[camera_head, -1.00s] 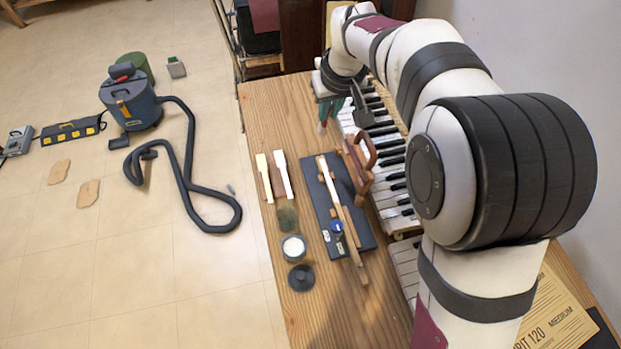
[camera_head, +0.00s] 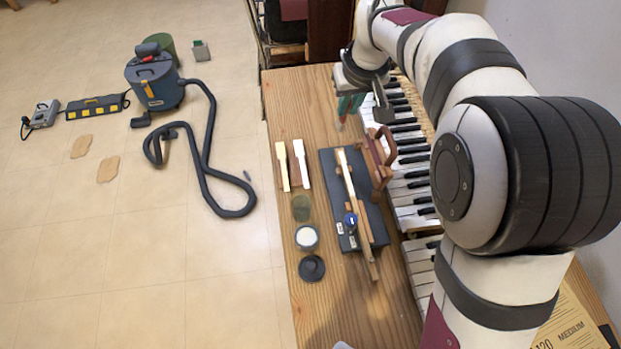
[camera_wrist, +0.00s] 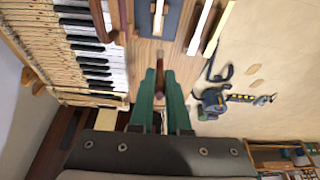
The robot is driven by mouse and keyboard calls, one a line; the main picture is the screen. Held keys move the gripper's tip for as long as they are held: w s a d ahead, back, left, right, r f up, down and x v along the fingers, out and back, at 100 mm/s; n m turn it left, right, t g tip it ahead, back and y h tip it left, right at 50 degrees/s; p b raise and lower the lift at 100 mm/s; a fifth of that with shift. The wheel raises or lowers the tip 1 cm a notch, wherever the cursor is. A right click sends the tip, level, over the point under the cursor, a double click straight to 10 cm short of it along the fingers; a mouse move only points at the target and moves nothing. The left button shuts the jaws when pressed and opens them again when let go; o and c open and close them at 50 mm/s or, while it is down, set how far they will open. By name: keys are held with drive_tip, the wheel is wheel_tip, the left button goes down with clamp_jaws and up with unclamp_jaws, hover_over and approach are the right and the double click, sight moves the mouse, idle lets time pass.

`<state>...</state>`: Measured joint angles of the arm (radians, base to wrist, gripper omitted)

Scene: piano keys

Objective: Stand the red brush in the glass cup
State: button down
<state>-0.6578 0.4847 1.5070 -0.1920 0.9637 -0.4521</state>
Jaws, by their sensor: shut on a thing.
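My gripper (camera_head: 345,110) has green fingers and hangs over the far part of the wooden bench, beside the piano keys. In the wrist view its fingers (camera_wrist: 160,90) are closed around a slim reddish-brown handle (camera_wrist: 160,66), which I take for the red brush. A small reddish part of the brush (camera_head: 341,123) shows below the fingers in the head view; its full length and bristles are not clear. A greenish see-through glass cup (camera_head: 302,208) stands on the bench's near left, well away from my gripper. I cannot make out the cup in the wrist view.
Beside the cup are a jar with white contents (camera_head: 307,237) and a dark round lid (camera_head: 312,268). Two pale-ended strips (camera_head: 283,165) lie behind it. A dark board (camera_head: 345,195) with a long wooden piece lies to its right. A brown handled tool (camera_head: 380,160) stands near the keys (camera_head: 405,150).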

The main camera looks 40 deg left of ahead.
drive_tip(key=s+g+h, duration=0.3)
drive_tip(key=s, duration=1.2)
wheel_tip(320, 180, down, 10)
drive_tip(key=shift+w+a, duration=0.25)
drive_tip(key=shift+a, duration=0.2)
drive_tip(key=c, duration=0.8)
unclamp_jaws()
wheel_tip(320, 180, up, 16)
drive_tip(key=shift+f, duration=0.15)
